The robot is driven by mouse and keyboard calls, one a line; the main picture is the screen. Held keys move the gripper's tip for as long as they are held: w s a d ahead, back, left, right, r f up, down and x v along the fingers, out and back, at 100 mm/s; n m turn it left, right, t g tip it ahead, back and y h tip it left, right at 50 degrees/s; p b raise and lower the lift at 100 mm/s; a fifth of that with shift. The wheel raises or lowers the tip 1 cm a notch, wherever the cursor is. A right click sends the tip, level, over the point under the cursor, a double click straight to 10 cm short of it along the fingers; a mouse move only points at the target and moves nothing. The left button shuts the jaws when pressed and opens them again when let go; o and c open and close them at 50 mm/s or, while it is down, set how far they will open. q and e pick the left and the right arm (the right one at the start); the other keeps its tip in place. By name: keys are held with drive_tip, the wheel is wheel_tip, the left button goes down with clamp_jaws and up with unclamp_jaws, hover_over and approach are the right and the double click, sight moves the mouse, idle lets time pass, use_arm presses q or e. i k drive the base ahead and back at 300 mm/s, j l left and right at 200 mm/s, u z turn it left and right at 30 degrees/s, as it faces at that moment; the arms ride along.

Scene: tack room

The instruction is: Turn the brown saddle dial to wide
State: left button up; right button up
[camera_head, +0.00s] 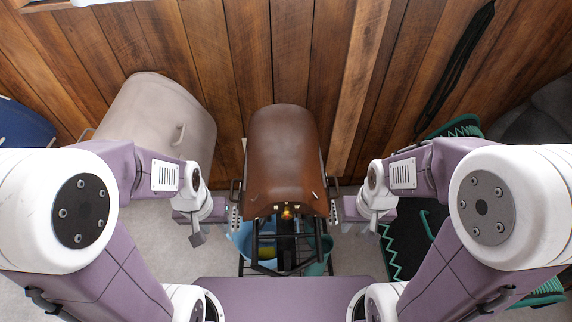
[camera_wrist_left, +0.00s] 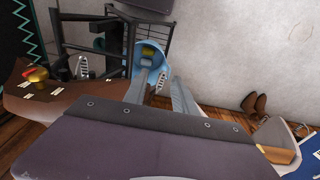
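The brown saddle (camera_head: 283,150) sits on a black stand against the wall, in the middle of the head view. Its dial (camera_head: 287,213) is a small brass-coloured knob at the near end, with pale labels around it. In the left wrist view the dial (camera_wrist_left: 37,75) shows larger, with a red mark on top; the label words are too small to read. My left gripper (camera_head: 197,238) hangs left of the saddle, apart from it. The left wrist view shows its two fingers (camera_wrist_left: 160,82) spread and empty. My right gripper (camera_head: 371,222) hangs right of the saddle, apart from it; its finger gap is unclear.
A light blue bucket (camera_head: 240,240) and a teal bucket (camera_head: 318,262) stand under the saddle. A beige padded item (camera_head: 150,115) leans at the left. A dark crate-like item with green cord (camera_head: 405,240) lies at the right. Brown boots (camera_wrist_left: 255,103) show in the left wrist view.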

sight(286, 216)
drive_tip(key=k+j+z, duration=0.2)
drive_tip(key=z, duration=0.15)
drive_tip(key=k+j+z, duration=0.15)
drive_tip(key=z, duration=0.2)
drive_tip(key=k+z, duration=0.35)
drive_tip(key=i+j, duration=0.05)
drive_tip(key=i, duration=0.05)
